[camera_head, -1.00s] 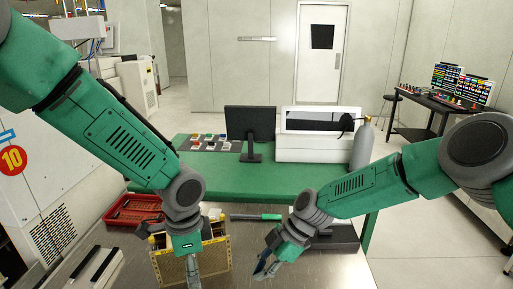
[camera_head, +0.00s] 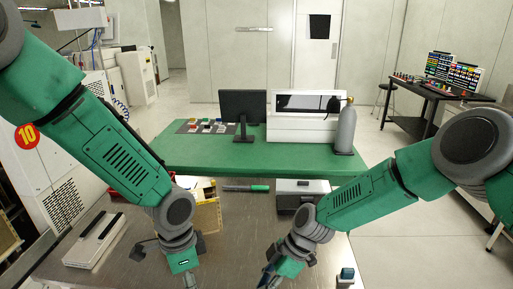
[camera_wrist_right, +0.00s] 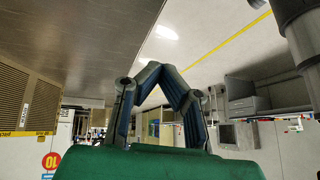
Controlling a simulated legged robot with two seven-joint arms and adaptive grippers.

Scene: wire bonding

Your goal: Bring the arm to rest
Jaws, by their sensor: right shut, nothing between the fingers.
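My right arm comes in from the right in the head view, and its gripper (camera_head: 270,279) hangs low over the bare metal table, partly cut off by the bottom edge. In the right wrist view the two dark fingers (camera_wrist_right: 163,70) meet at their tips, shut with nothing between them. My left arm comes in from the left. Its wrist is above the table and its gripper (camera_head: 188,284) is nearly all below the picture, so its fingers cannot be judged.
A yellow-edged crate (camera_head: 208,216) stands behind my left wrist. A black-and-white case (camera_head: 95,240) lies at left on the metal table (camera_head: 225,250). A grey box (camera_head: 296,191) and a small dark block (camera_head: 346,275) sit near my right arm. A green table (camera_head: 240,160) is beyond.

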